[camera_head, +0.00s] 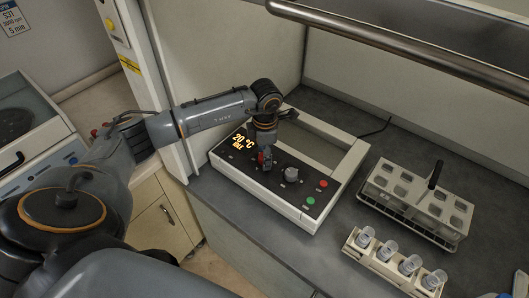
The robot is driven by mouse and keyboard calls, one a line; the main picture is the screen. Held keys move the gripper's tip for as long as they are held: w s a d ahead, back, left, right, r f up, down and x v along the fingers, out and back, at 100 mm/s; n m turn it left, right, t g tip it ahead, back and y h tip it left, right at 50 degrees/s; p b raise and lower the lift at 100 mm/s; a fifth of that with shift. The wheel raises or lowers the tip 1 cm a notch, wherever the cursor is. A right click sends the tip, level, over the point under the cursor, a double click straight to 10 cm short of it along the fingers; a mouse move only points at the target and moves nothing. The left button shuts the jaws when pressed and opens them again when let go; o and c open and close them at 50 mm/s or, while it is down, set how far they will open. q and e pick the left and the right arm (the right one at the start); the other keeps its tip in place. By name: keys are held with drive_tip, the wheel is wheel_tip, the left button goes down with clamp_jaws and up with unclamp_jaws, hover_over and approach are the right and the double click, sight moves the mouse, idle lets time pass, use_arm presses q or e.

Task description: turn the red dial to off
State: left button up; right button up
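A white device (333,146) with a black control panel stands on the dark bench. Its panel has an orange display (241,143) reading 20 °C, with a smaller second line that is hard to read. The red dial (262,158) is on the panel, mostly covered by my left gripper (265,157). The gripper points down over the dial with its fingertips at it. I cannot tell if the fingers are closed on it or what position the dial points to. My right gripper is not in view.
A grey knob (291,174), a red button (323,183) and a green button (310,201) sit beside the dial. A tube rack (417,197) and a holder with several capped vials (388,262) stand to the right. A metal bar (400,45) crosses above.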

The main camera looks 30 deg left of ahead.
use_arm(q)
drive_tip(key=shift+c, duration=0.2)
drive_tip(key=c, duration=1.1)
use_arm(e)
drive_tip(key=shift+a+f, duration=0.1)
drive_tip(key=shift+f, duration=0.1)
